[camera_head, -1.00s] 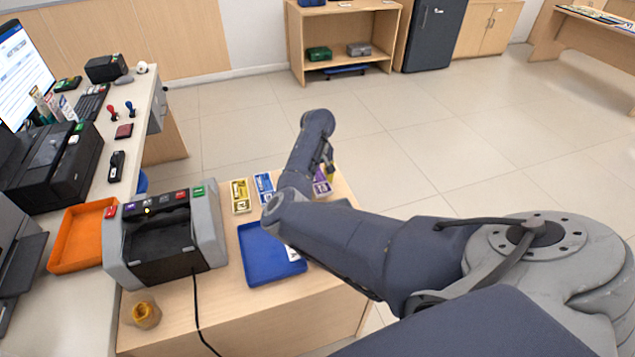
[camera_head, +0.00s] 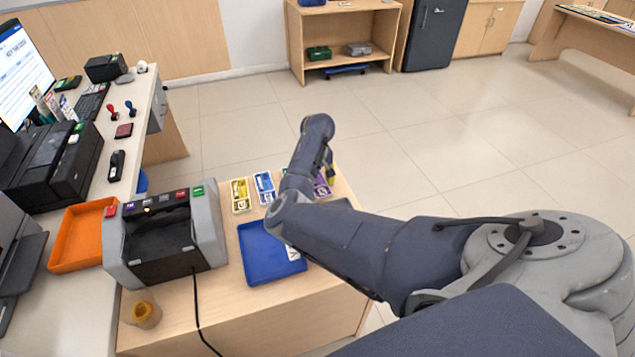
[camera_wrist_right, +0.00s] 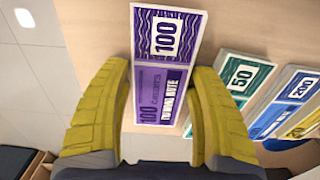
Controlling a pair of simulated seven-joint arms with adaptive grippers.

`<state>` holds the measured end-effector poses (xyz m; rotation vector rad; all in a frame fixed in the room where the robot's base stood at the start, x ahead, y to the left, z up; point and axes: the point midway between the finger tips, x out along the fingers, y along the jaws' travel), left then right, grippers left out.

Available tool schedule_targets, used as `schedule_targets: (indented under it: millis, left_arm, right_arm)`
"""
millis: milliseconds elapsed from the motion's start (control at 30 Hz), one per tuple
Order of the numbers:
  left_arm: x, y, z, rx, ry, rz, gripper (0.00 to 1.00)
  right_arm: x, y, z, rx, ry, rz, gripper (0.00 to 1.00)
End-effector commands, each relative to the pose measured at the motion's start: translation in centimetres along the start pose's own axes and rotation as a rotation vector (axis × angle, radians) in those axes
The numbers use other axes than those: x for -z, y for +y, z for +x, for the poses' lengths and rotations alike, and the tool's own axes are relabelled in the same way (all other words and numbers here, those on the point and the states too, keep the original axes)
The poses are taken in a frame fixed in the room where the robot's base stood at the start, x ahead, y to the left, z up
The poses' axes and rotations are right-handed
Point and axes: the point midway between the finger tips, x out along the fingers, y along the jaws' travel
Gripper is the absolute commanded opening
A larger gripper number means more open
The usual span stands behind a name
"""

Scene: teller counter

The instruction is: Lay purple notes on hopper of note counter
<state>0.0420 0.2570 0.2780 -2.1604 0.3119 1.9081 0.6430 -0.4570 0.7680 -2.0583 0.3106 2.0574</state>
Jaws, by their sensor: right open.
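The purple notes (camera_wrist_right: 163,80) lie on the wooden counter in the right wrist view, marked 100. In the head view a purple edge of them (camera_head: 322,187) shows behind my right arm. My right gripper (camera_wrist_right: 160,95) is open, with one yellow finger on each side of the purple notes. Whether the fingers touch the notes cannot be told. In the head view the arm hides most of this gripper. The note counter (camera_head: 165,236) stands left on the counter, with a dark, empty-looking hopper (camera_head: 158,236). My left gripper is not in view.
Beside the purple notes lie green notes (camera_wrist_right: 240,80), blue notes (camera_wrist_right: 283,105) and yellow notes (camera_head: 240,194). A blue tray (camera_head: 262,262) lies right of the note counter, an orange tray (camera_head: 78,262) left of it. A small jar (camera_head: 146,313) and a black cable stand in front.

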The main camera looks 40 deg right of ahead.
Motion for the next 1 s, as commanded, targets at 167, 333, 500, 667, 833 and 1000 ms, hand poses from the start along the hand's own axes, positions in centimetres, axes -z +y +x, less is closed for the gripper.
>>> schedule_targets:
  millis: [167,333,500,667,833,1000]
  left_arm:
    - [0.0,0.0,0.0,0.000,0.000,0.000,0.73]
    - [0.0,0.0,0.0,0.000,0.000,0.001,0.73]
    - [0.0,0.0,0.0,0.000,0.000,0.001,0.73]
    - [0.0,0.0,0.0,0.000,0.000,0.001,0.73]
    - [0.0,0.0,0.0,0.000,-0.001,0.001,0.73]
    - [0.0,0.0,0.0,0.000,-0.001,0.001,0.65]
  right_arm:
    - [0.1,0.0,-1.0,0.000,0.003,0.001,0.60]
    - [0.1,-0.1,-3.5,0.001,0.004,0.003,0.60]
    - [0.1,0.0,-6.7,0.000,0.004,0.001,0.60]
    - [0.1,0.0,-9.2,0.001,0.003,0.002,0.60]
    - [0.1,0.0,-11.1,0.000,0.002,0.001,0.60]
    - [0.0,0.0,-12.1,0.000,0.001,0.001,0.60]
